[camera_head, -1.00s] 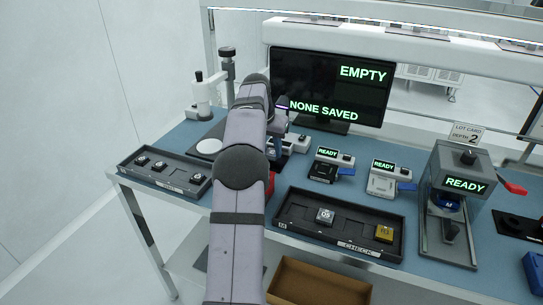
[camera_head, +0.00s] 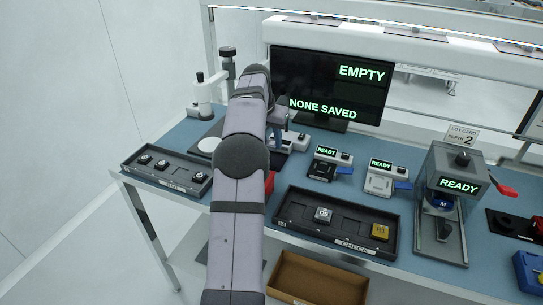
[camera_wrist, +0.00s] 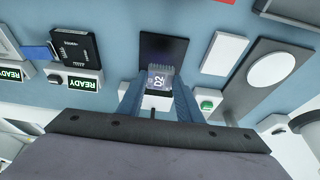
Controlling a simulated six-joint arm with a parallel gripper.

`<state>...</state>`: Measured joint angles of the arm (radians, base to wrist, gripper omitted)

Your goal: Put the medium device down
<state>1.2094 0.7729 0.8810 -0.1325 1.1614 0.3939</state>
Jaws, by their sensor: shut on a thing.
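In the wrist view, my gripper (camera_wrist: 158,92) is shut on a small grey device (camera_wrist: 159,74) with a light "02" mark. The device is between the two blue-grey fingers, in front of a dark square plate (camera_wrist: 163,48); I cannot tell whether it touches the plate. In the head view, my gripper (camera_head: 277,120) points down behind my arm, near the monitor's left side, and the device in it is hidden. Whether this device is the medium one cannot be told from its size alone.
A CHECK tray (camera_head: 347,241) holds a grey device (camera_head: 323,214) and a yellow one (camera_head: 379,231). Two READY testers (camera_head: 327,168) (camera_head: 380,183) and a larger READY press (camera_head: 461,165) stand to the right. A dark tray (camera_head: 187,186) with several small parts lies left. The monitor (camera_head: 330,85) reads EMPTY, NONE SAVED.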

